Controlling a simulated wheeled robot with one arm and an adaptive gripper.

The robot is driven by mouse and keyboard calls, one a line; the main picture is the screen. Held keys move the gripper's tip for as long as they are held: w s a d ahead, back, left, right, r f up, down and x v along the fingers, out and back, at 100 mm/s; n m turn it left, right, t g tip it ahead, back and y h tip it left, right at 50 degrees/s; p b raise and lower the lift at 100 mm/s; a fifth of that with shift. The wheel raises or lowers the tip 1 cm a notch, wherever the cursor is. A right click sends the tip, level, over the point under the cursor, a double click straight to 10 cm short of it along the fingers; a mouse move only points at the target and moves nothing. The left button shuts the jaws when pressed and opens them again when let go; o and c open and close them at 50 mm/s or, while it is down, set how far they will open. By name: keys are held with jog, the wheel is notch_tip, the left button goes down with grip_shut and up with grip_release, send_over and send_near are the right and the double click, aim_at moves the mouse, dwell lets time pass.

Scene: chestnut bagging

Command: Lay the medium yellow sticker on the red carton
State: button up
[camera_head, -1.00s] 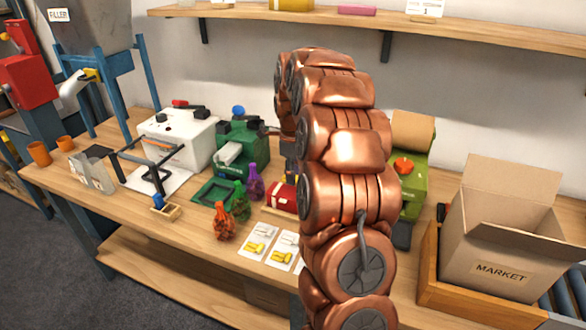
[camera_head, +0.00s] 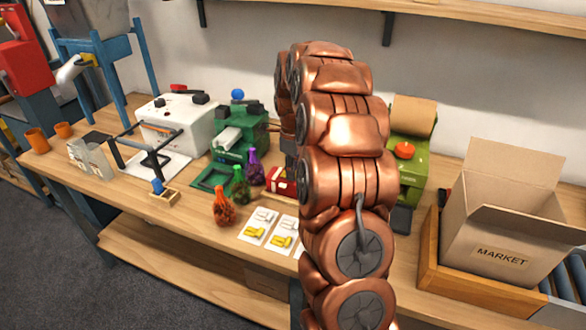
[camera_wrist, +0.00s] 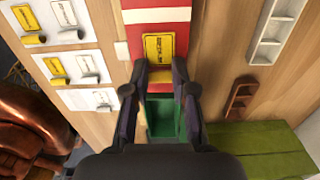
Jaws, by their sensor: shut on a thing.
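The red carton (camera_wrist: 132,32) with a white band lies at the top middle of the wrist view. In the head view the red carton (camera_head: 279,181) shows just left of my arm, partly hidden by it. My gripper (camera_wrist: 160,66) is over the carton's near part, its dark fingers shut on a yellow sticker (camera_wrist: 159,48) with dark print. The sticker appears flat over the red face below the white band; I cannot tell whether it touches. My gripper is hidden behind the arm in the head view.
Sticker cards (camera_head: 258,226) with yellow and white stickers lie in front of the carton. Coloured bags (camera_head: 222,207) stand left of them. A green machine (camera_head: 405,165) and the open MARKET box (camera_head: 497,258) stand to the right.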

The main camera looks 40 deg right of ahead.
jog(key=shift+w+f+b, duration=0.1)
jog(key=shift+b, duration=0.2)
dwell(0.4)
jog(key=o, duration=0.8)
jog(key=shift+c, duration=0.2)
jog(key=shift+r+p, duration=0.4)
jog(key=shift+r, duration=3.15)
